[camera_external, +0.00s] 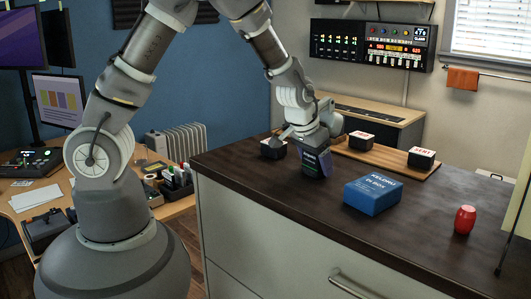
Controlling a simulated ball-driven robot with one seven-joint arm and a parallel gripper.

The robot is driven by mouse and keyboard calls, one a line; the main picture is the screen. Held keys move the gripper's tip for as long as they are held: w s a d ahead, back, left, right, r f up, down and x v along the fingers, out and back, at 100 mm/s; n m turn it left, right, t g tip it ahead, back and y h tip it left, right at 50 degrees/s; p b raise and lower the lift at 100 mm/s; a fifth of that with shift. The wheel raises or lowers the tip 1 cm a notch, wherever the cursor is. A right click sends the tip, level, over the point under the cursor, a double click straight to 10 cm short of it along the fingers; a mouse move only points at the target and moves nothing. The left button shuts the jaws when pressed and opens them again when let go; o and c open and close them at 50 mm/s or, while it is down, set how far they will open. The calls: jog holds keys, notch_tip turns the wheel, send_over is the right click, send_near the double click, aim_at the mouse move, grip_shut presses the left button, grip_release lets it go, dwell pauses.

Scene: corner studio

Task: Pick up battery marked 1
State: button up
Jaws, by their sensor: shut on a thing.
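My gripper (281,137) reaches down and left over the far left part of the dark counter. Its fingertips are at a small black block (273,149) with a pale top, and it appears shut on this block. The fingers partly cover the block, so its mark cannot be read. I cannot tell whether it touches the counter. Two similar black blocks with white tops and red print sit to the right on a wooden tray: one in the middle (361,140), one near the right end (422,158). Their marks are too small to read.
A dark box with a purple side (316,164) stands just in front of my wrist. A blue box (373,195) lies on the counter (330,222). A red barrel-shaped object (465,219) stands at the right. The wooden tray (385,157) lies behind.

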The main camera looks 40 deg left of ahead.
jog(key=shift+r, duration=0.1)
notch_tip(320, 180, up, 4)
jog(key=shift+f+p, duration=0.25)
jog(key=shift+p, duration=0.55)
jog(key=s+a, duration=0.1)
jog(key=s, duration=0.3)
jog(key=s+a+r+p, duration=0.1)
jog(key=s, duration=0.4)
jog(key=s+a+p, duration=0.1)
jog(key=s+a, duration=0.1)
jog(key=s, duration=0.2)
jog(key=shift+s+r, duration=0.15)
jog(key=shift+s+a+b, duration=0.2)
jog(key=shift+s+b, duration=0.05)
jog(key=shift+s, duration=0.25)
jog(key=shift+s+a+b, duration=0.15)
jog(key=shift+s+b, duration=0.05)
jog(key=shift+s, duration=0.25)
